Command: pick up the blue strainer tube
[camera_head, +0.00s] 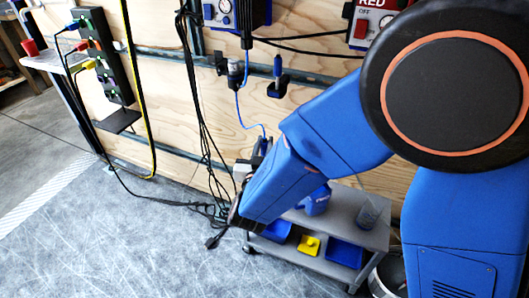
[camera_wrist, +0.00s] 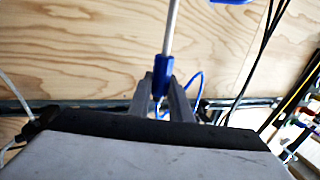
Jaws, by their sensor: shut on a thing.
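The blue strainer tube (camera_wrist: 163,68) is between the two fingers of my gripper (camera_wrist: 161,88) in the wrist view. Its blue lower part sits between the grey fingertips, and a pale grey rod rises from it to the top of the picture. It stands close to upright in front of the plywood wall. My gripper is shut on the blue part. In the head view my blue arm reaches down to the left and hides most of the gripper. A small blue piece shows just above the wrist there, but I cannot tell whether it is the tube.
A grey cart (camera_head: 345,226) with blue bins and a yellow item (camera_head: 309,245) stands behind my arm. Black cables hang along the plywood wall (camera_head: 165,85). A blue piece (camera_head: 277,66) sits in a black wall holder. A power strip (camera_head: 104,55) is at left. Floor at front left is clear.

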